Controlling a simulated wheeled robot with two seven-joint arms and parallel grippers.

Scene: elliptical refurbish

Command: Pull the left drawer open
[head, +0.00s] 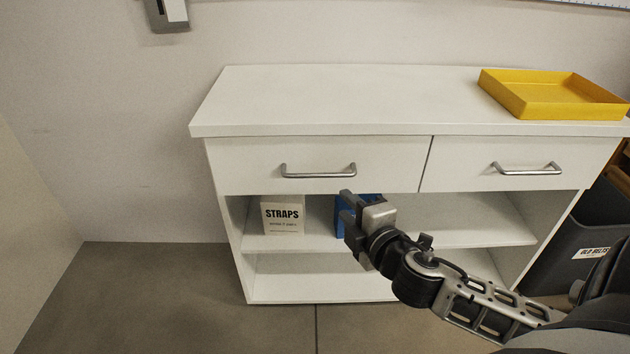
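The left drawer (240,165) of the white cabinet is shut, its front flush with the right drawer (460,165). Its silver bar handle (318,173) runs level across the middle of the front. My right gripper (345,206) is just below the right end of this handle, in front of the open shelf. Its fingers look parted, with nothing between them, and it appears clear of the handle. My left gripper is out of view.
A yellow tray (517,104) sits on the right of the cabinet top (350,95). A white STRAPS box (283,226) and a blue object (371,199), partly hidden by my gripper, stand on the shelf. A dark bin (570,240) stands at right. Floor at left is clear.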

